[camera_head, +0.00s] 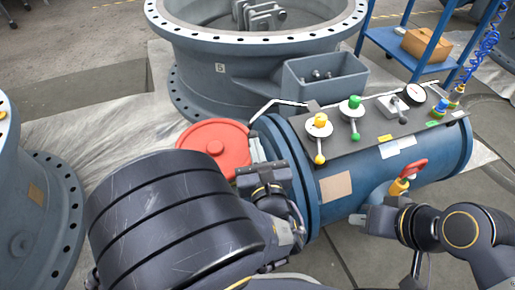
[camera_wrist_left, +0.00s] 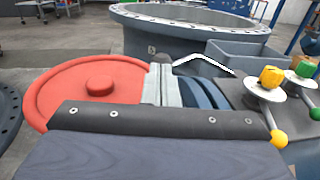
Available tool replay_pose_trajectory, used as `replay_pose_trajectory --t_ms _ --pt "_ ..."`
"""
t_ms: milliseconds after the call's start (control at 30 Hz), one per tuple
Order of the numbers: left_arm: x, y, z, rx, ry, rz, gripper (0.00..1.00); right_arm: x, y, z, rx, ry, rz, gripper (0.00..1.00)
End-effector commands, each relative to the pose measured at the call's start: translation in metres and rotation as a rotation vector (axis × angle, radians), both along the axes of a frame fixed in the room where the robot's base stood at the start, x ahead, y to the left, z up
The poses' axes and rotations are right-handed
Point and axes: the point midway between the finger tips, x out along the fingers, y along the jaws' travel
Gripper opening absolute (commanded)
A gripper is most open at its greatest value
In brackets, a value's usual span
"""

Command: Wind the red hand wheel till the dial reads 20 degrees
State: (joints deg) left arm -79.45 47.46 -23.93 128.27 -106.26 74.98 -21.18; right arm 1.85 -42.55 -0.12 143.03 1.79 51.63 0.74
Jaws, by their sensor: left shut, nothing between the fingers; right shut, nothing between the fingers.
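The red hand wheel (camera_head: 208,143) is a solid disc with a round hub, left of the blue pipe's flange; it also shows in the left wrist view (camera_wrist_left: 63,92). Part of its near edge is hidden behind my left arm and gripper. My left gripper (camera_head: 257,148) is shut and empty at the wheel's right edge, between wheel and flange. In the left wrist view its fingers (camera_wrist_left: 161,85) overlap the rim; I cannot tell if they touch. A small white round dial (camera_head: 415,94) sits at the panel's right; its reading is too small to make out. My right gripper (camera_head: 360,219) is shut and empty.
The blue pipe (camera_head: 340,205) carries a grey panel with a yellow-knobbed valve (camera_head: 319,126) and a green-knobbed valve (camera_head: 352,107). A small red-handled valve (camera_head: 408,175) is just above my right gripper. A large grey flanged body (camera_head: 200,65) and grey bin (camera_head: 325,80) stand behind.

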Motion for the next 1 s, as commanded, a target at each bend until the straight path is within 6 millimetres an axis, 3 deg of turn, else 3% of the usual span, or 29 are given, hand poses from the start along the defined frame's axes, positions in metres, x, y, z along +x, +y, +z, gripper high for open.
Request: replay_pose_trajectory --t_ms 200,533,1000 --pt "0.003 -0.001 0.002 0.001 -0.001 0.018 0.00 0.000 0.000 0.004 0.000 0.000 0.000 0.00" --pt "0.030 -0.011 0.001 0.001 0.001 0.139 0.00 0.000 0.000 0.025 0.000 0.000 0.000 0.00" --pt "0.028 -0.014 0.000 0.001 0.000 0.136 0.00 0.000 0.000 0.025 0.000 0.000 0.000 0.00"
